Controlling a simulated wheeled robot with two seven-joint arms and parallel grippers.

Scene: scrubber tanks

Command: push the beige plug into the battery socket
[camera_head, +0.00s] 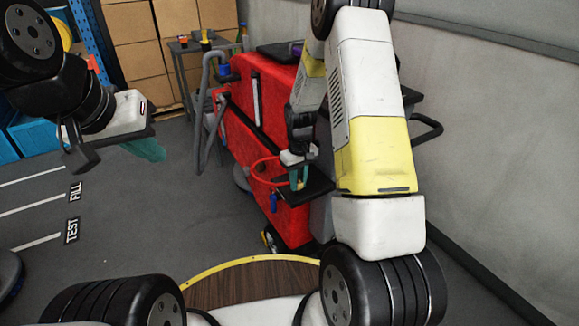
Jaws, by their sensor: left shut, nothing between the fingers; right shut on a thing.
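My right gripper (298,181) is shut at the side of the red scrubber machine (268,95), just above a dark shelf (318,189). A small beige piece, which looks like the beige plug (304,174), shows between its teal fingers; most of it is hidden. A red cable (258,180) loops out on the left, close to this gripper. I cannot make out the battery socket or whether the plug touches it. My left gripper (148,150) is shut and empty, in the air over the floor at the left, well away from the machine.
Grey handrails (203,115) stand at the machine's left. A small blue part (273,202) hangs below the cable. A table with bottles (192,45) and cardboard boxes (130,40) are behind. A grey wall (490,130) is at the right.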

